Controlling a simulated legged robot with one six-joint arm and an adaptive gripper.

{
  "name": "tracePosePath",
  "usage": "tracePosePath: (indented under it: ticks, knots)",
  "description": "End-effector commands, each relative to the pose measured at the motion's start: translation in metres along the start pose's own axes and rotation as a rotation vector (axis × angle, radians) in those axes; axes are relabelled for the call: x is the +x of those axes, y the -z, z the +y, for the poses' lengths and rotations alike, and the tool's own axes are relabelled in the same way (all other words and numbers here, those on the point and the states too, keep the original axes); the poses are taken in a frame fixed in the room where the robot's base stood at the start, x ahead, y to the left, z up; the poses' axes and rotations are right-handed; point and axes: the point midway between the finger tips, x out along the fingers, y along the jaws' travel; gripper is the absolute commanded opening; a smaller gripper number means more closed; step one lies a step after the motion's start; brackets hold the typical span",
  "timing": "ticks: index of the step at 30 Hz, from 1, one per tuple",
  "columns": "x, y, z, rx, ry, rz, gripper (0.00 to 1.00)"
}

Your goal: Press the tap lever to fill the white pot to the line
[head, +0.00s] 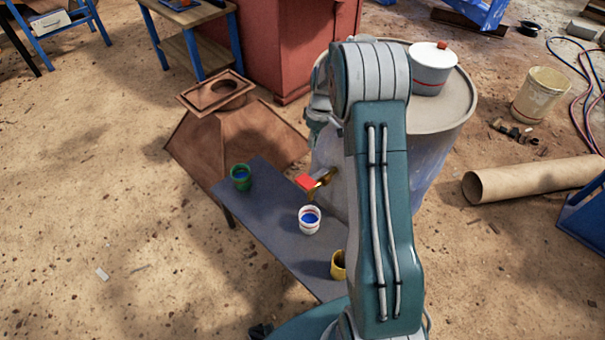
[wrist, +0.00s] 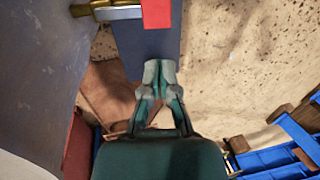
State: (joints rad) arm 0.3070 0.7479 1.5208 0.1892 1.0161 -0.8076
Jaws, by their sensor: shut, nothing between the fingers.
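The white pot (head: 309,226) has a red line near its rim and blue inside. It stands on the grey bench (head: 262,205), just below the brass tap (head: 322,184) with its red lever (head: 306,181). I cannot tell the level against the line. In the wrist view the tap (wrist: 108,11) and red lever (wrist: 156,13) are at the top edge. My gripper (wrist: 159,72) is shut and empty, its tips below the lever in the picture and apart from it. The pot is out of the wrist view. My arm hides part of the drum in the head view.
A green pot (head: 240,180) and a yellow pot (head: 338,266) stand on the bench either side. The large drum (head: 455,105) carries a lidded white pot (head: 432,70). A rusty hopper (head: 200,140) stands behind the bench. Open ground lies at the left.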

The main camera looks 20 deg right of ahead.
Motion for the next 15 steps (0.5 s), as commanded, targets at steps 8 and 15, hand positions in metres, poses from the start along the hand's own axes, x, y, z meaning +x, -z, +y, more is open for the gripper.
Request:
tracePosePath:
  ticks: [8,15]
  knots:
    - [0.001,0.0,0.001,0.0,0.001,0.0,0.0]
    - [0.018,0.0,0.0,0.0,0.003,-0.003,0.0]
